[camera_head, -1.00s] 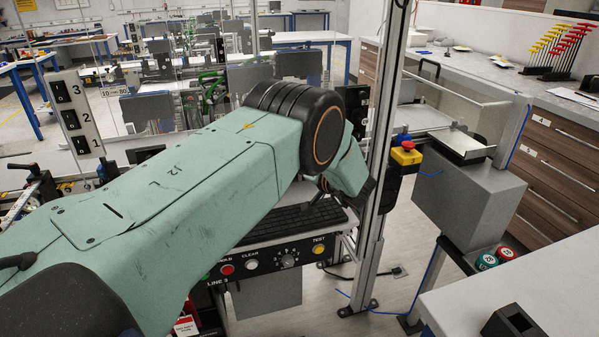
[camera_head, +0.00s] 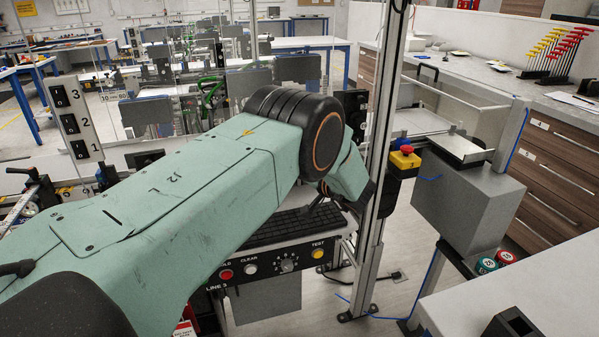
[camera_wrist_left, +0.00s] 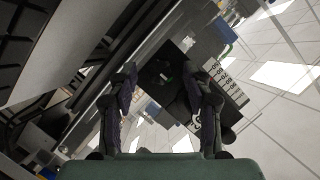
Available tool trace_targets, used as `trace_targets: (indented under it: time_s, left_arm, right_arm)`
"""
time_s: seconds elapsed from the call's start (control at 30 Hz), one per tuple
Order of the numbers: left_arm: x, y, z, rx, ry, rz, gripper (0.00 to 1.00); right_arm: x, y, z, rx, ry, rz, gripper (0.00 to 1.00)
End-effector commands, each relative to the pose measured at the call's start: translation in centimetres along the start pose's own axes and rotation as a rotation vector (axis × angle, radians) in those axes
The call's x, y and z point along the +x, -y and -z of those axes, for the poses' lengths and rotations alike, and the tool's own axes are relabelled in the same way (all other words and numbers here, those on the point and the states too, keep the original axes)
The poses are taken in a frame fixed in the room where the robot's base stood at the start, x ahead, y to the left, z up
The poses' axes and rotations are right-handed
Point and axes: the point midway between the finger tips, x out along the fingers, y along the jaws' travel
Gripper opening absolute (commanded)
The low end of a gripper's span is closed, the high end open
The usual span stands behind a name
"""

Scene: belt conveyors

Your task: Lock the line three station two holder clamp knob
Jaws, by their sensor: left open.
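A dark block (camera_wrist_left: 160,76) shows beyond and between the fingers, with nothing visibly held. I cannot tell whether it is the holder or its clamp knob. The station two clamp knob cannot be made out for certain in either view. A panel marked LINE 3 (camera_head: 217,289) stands below the belt. My right gripper is not in view.
An upright metal post (camera_head: 376,190) stands just right of my gripper, with a yellow and red stop button (camera_head: 405,157) on it. A grey box (camera_head: 468,200) is farther right.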

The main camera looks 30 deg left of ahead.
Motion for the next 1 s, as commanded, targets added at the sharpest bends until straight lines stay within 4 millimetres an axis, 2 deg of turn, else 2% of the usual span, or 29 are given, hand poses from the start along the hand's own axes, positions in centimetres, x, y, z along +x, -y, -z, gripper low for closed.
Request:
trace_targets:
  time_s: [0.17,0.27,0.7,0.83,1.0]
  left_arm:
    - [-0.1,0.0,-0.1,0.001,0.001,-0.001,0.50]
    - [-0.9,-0.1,0.0,0.002,0.000,-0.002,0.50]
    - [-9.4,0.0,0.1,0.002,-0.004,-0.002,0.50]
    - [-11.0,0.0,0.0,0.000,-0.001,-0.001,0.50]
    - [-11.9,0.0,0.0,0.000,0.000,0.000,0.50]
  right_arm:
    - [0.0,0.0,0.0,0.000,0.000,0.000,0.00]
    - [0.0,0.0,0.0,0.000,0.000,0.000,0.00]
    - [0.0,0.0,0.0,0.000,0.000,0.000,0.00]
    - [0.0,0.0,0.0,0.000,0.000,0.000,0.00]
    - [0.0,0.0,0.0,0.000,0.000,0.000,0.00]
